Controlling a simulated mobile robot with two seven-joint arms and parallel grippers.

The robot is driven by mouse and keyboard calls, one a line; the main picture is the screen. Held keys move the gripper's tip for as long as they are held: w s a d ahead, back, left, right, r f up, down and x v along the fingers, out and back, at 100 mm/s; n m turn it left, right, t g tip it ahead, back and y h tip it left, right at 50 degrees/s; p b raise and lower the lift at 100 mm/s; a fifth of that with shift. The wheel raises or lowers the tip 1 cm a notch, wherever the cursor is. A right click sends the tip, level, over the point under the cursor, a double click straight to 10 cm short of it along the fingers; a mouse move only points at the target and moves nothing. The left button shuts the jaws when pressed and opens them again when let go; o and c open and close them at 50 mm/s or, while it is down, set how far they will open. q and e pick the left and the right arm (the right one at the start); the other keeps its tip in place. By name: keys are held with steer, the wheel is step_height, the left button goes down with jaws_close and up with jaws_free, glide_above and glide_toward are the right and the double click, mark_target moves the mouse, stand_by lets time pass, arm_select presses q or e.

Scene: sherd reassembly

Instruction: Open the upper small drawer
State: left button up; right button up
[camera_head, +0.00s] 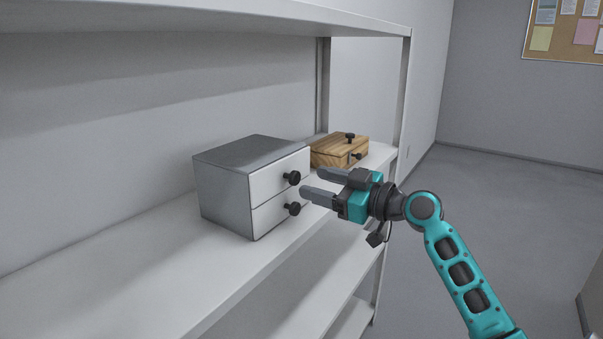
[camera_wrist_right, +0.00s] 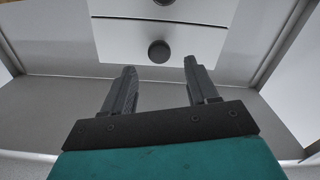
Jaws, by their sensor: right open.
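A grey drawer cabinet (camera_head: 222,180) stands on the white shelf, with two white-fronted small drawers, one above the other. The upper small drawer (camera_head: 268,182) and the lower drawer (camera_head: 268,214) look shut. Each has a round black knob; the upper knob (camera_head: 292,177) is close to my fingertips. My right gripper (camera_head: 311,181) is open and empty, in front of the cabinet, its fingers pointing at the fronts. In the right wrist view, one knob (camera_wrist_right: 159,51) shows beyond and between the fingers, and another is cut by the top edge. My left gripper is not in view.
A wooden box (camera_head: 335,150) with black knobs stands behind my right gripper, farther along the shelf (camera_head: 150,275). Another shelf board (camera_head: 200,14) hangs above, and a shelf post (camera_head: 400,95) rises at the right. The shelf's left front part is clear.

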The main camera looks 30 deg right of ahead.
mark_target(297, 178)
steer(key=x, duration=0.4)
steer(key=shift+w+a+p, duration=0.1)
steer(key=shift+w+p, duration=0.3)
jaws_close()
stand_by(0.4)
